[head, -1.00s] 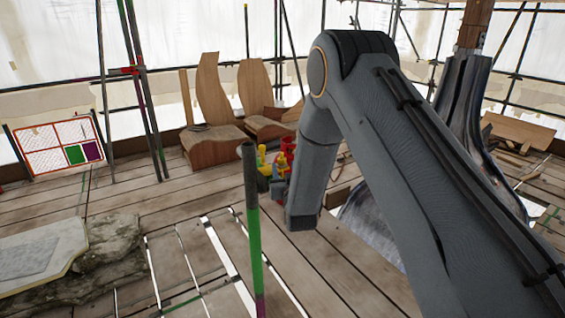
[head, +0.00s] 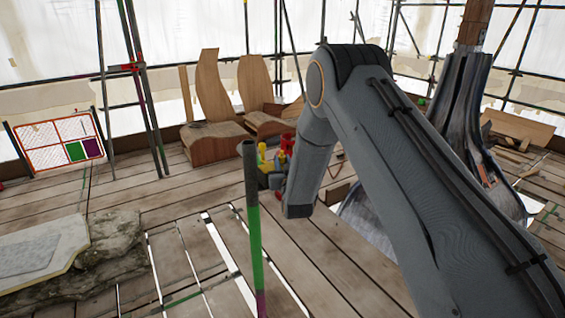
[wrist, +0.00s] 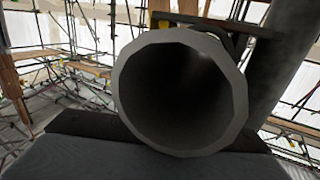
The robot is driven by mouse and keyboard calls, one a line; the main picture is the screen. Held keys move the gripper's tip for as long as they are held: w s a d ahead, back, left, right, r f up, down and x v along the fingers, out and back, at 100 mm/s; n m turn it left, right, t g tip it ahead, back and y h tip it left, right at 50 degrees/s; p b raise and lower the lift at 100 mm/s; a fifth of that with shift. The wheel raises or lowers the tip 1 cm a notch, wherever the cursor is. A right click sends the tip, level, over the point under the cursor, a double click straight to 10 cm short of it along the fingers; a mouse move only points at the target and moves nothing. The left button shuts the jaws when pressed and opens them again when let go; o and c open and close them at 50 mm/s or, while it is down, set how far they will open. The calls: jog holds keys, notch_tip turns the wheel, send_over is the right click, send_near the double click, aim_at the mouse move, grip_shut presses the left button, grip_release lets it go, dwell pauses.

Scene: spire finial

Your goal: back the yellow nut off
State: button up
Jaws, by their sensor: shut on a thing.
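In the head view, small yellow parts (head: 263,154), the yellow nut seemingly among them, show just right of the dark top of the upright green pole (head: 254,235). A red part (head: 287,143) is close behind them. My gripper (head: 273,182) is at the yellow parts, partly behind the pole. It appears shut there, but its fingertips and exact contact are too small to make out. In the wrist view, a grey hollow tube end (wrist: 125,95) fills the middle and hides what lies behind it. Yellow bits (wrist: 161,24) show above it at a dark bracket.
A rough stone block (head: 105,260) lies at the left on the plank floor (head: 190,200), which has open gaps. Wooden forms (head: 215,110) and an orange-framed panel (head: 60,145) stand behind. Dark curved metal (head: 460,110) rises at right. Scaffold poles ring the deck.

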jog(key=shift+d+n+y+b, duration=0.15)
jog(key=shift+n+y+b, duration=0.15)
jog(key=shift+y+b, duration=0.1)
